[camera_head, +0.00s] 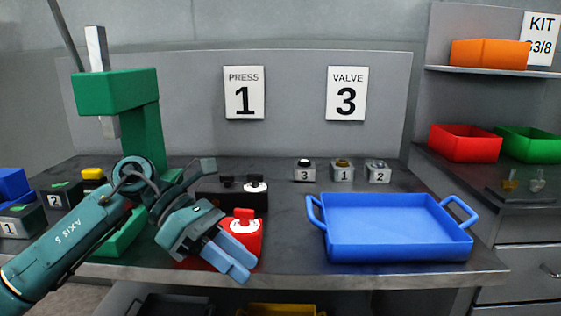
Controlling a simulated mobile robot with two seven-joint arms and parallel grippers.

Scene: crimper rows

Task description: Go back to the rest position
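My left gripper (238,268) hangs over the front left of the grey bench (290,255), with its arm coming in from the lower left. Its two light blue fingers point down and to the right, close to each other. I cannot tell whether they are apart or meet, and no held thing shows. My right gripper is not in view.
A green press (103,92) stands at the left, partly behind my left arm. A black block (257,200) is behind the red one. An empty blue tray (395,250) lies at the right. Small numbered blocks (342,173) stand behind it. Red (464,148) and green bins sit farther right.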

